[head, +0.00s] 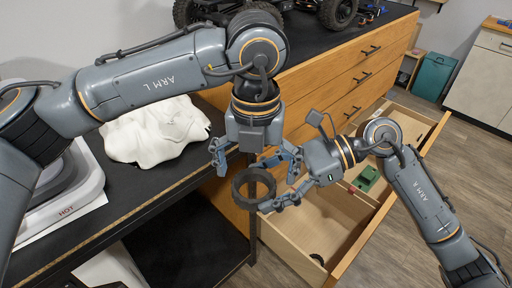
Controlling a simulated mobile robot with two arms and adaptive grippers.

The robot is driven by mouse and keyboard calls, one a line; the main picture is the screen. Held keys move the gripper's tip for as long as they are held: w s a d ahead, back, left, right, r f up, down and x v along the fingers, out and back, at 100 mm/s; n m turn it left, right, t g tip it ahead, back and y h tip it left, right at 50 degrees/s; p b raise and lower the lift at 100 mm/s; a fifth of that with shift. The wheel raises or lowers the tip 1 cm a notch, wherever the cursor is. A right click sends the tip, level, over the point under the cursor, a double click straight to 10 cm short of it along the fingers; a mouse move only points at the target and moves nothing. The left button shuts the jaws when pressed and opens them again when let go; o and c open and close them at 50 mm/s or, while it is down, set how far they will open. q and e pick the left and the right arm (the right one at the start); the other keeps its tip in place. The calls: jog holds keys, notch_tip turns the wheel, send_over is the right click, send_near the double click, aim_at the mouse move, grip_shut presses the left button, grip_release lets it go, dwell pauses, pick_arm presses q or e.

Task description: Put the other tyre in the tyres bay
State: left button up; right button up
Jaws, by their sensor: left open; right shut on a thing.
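A dark tyre (237,190) stands tilted above the open drawer, its ring facing the camera. My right gripper (271,184) is shut on the tyre's right side. My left gripper (250,158) is open just above the tyre, its fingers pointing down; I cannot tell whether it touches the tyre. The open drawer (345,268) below has light wooden compartments. A small dark curved thing (317,259), partly hidden, lies in its near compartment; I cannot tell whether it is a tyre. No label marking the tyres bay can be read.
A green item (367,178) lies in the drawer's farther part. The crawler (337,12) stands on the black-topped cabinet at the back. A crumpled white cloth (155,132) and a grey-white device marked HOT (85,190) are on the left bench.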

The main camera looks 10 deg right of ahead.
pick_arm(q)
jog(key=shift+f, duration=1.45)
jog(key=c, duration=1.2)
pick_arm(e)
jog(key=o, duration=1.1)
